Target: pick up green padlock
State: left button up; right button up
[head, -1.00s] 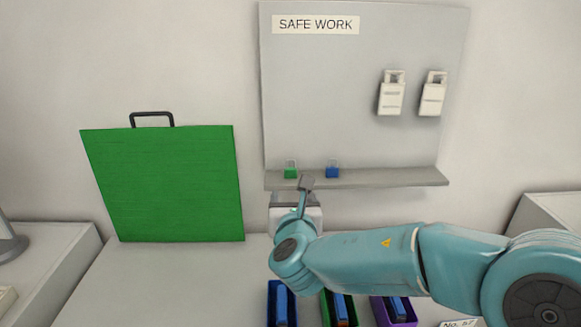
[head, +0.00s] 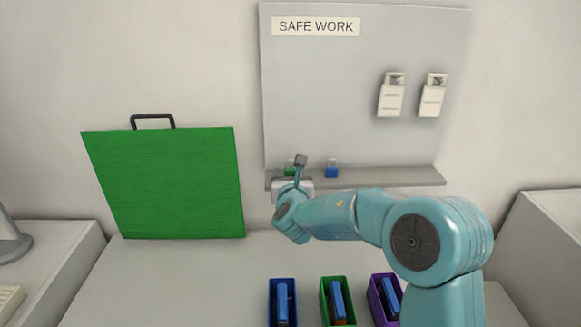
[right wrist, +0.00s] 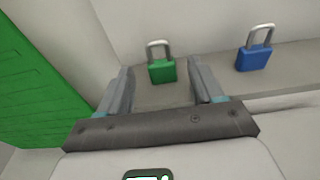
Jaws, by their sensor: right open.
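The green padlock (right wrist: 162,71) stands upright on the grey shelf, its shackle up. In the head view the green padlock (head: 290,171) is partly hidden behind my right gripper (head: 298,165). In the right wrist view my right gripper (right wrist: 160,84) is open, with its two fingers to the left and right of the padlock in the picture. The padlock shows beyond the gap between them, and I see no contact. My left gripper is not in view.
A blue padlock (right wrist: 254,57) stands on the shelf (head: 390,178) just right of the green one. A large green panel (head: 165,185) with a black handle stands to the left. Blue (head: 271,290), green (head: 326,292) and purple (head: 375,292) bins sit on the bench below.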

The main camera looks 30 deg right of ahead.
aim_at(291, 172)
jog(key=p+x, duration=0.1)
jog(key=x, duration=0.3)
jog(key=shift+s+d+f, duration=0.1)
jog(key=shift+s, duration=0.05)
jog(key=shift+s+a, duration=0.2)
jog(key=c, duration=0.3)
jog(key=shift+w+d, duration=0.1)
jog(key=c, duration=0.8)
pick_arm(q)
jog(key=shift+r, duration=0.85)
